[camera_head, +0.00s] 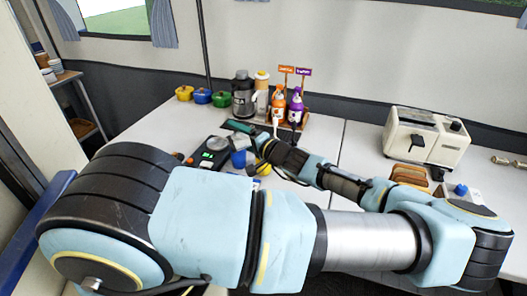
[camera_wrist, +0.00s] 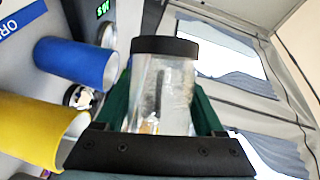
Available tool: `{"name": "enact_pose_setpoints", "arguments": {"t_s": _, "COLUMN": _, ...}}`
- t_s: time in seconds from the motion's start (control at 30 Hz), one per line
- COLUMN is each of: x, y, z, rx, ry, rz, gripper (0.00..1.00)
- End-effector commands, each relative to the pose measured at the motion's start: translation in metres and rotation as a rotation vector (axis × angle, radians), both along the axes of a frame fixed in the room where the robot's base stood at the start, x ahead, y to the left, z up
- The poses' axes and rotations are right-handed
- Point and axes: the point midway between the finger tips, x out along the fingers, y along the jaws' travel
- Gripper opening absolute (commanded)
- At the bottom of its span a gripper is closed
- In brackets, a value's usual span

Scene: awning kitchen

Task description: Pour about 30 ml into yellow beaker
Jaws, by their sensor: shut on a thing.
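My gripper (camera_wrist: 163,100) is shut on a clear container (camera_wrist: 160,75) with a black rim, held between its green fingers. Some clear liquid seems to show inside, but its level is hard to read. The yellow beaker (camera_wrist: 35,130) appears at the left of the tilted wrist view, beside the blue beaker (camera_wrist: 75,62) and apart from the held container. In the head view the blue beaker (camera_head: 238,159) and, partly hidden by my arm, the yellow beaker (camera_head: 263,168) stand on the table near a black scale (camera_head: 211,152). Green digits glow on the scale; they are too small to read surely.
Orange (camera_head: 278,104) and purple (camera_head: 295,107) bottles stand behind my gripper, by a dark-lidded jar (camera_head: 243,95). Small yellow, blue and green pots (camera_head: 202,96) line the back left. A toaster (camera_head: 425,137) and bread (camera_head: 410,174) are at right. The front left table is partly clear.

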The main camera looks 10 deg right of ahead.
Motion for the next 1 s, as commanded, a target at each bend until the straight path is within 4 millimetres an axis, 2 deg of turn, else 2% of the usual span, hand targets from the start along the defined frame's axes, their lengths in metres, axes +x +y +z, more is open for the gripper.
{"name": "enact_pose_setpoints", "arguments": {"t_s": 0.07, "x": -0.002, "y": 0.004, "z": -0.006, "rx": -0.125, "ry": -0.036, "rz": 0.005, "gripper": 0.0}}
{"name": "enact_pose_setpoints", "arguments": {"t_s": 0.1, "x": -0.002, "y": 0.004, "z": 0.006, "rx": -0.212, "ry": -0.068, "rz": 0.0, "gripper": 0.0}}
{"name": "enact_pose_setpoints", "arguments": {"t_s": 0.13, "x": -0.002, "y": 0.004, "z": 0.009, "rx": -0.268, "ry": -0.086, "rz": -0.002, "gripper": 0.0}}
{"name": "enact_pose_setpoints", "arguments": {"t_s": 0.2, "x": -0.002, "y": 0.003, "z": -0.007, "rx": -0.366, "ry": -0.115, "rz": -0.005, "gripper": 0.0}}
{"name": "enact_pose_setpoints", "arguments": {"t_s": 0.47, "x": -0.001, "y": 0.001, "z": -0.002, "rx": -0.444, "ry": -0.137, "rz": -0.006, "gripper": 0.0}}
{"name": "enact_pose_setpoints", "arguments": {"t_s": 0.6, "x": -0.001, "y": -0.001, "z": 0.003, "rx": -0.553, "ry": -0.17, "rz": -0.007, "gripper": 0.0}}
{"name": "enact_pose_setpoints", "arguments": {"t_s": 0.7, "x": -0.001, "y": 0.0, "z": -0.009, "rx": -0.659, "ry": -0.202, "rz": -0.007, "gripper": 0.0}}
{"name": "enact_pose_setpoints", "arguments": {"t_s": 1.0, "x": -0.006, "y": 0.018, "z": -0.025, "rx": -0.981, "ry": -0.294, "rz": -0.001, "gripper": 0.0}}
